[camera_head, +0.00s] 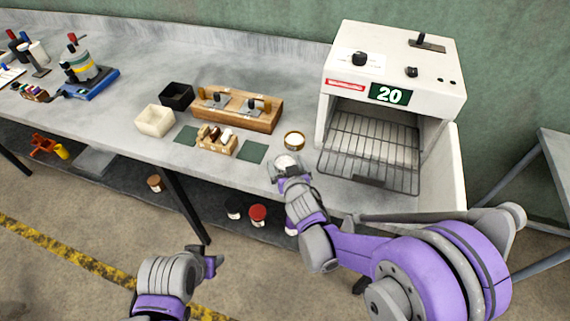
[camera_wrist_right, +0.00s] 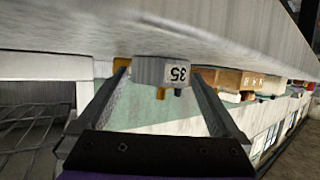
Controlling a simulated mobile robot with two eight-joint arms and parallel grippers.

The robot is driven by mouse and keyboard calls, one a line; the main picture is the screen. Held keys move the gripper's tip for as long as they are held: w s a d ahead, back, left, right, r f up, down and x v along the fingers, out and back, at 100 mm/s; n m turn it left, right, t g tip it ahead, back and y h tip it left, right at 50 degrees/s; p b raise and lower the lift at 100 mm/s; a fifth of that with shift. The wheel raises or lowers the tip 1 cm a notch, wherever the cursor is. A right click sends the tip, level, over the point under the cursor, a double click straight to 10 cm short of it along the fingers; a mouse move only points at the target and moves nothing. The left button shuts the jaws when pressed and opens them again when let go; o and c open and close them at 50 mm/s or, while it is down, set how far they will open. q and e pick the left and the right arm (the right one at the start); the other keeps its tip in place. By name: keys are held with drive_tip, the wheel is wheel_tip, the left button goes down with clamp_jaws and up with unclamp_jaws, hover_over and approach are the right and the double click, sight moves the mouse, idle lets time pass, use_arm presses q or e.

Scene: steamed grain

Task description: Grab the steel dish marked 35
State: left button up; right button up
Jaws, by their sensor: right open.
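The steel dish marked 35 (camera_wrist_right: 165,73) shows upside down in the right wrist view, between the tips of my right gripper's (camera_wrist_right: 163,88) two fingers. The fingers are spread, with a visible gap on each side. In the head view the pale, round steel dish (camera_head: 287,160) is on the bench's front edge, partly hidden by my right gripper (camera_head: 291,172). My left gripper (camera_head: 211,260) is low in front of the bench, away from the dish; its fingers are too unclear to read.
A brass-coloured round dish (camera_head: 294,141) is just behind the steel one. A white oven (camera_head: 390,60) showing 20, with a wire rack (camera_head: 370,150), stands to the right. A wooden block (camera_head: 216,140), wooden rack (camera_head: 262,118), white bin (camera_head: 154,121) and black bin (camera_head: 176,95) are left.

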drive_tip(key=c, duration=1.2)
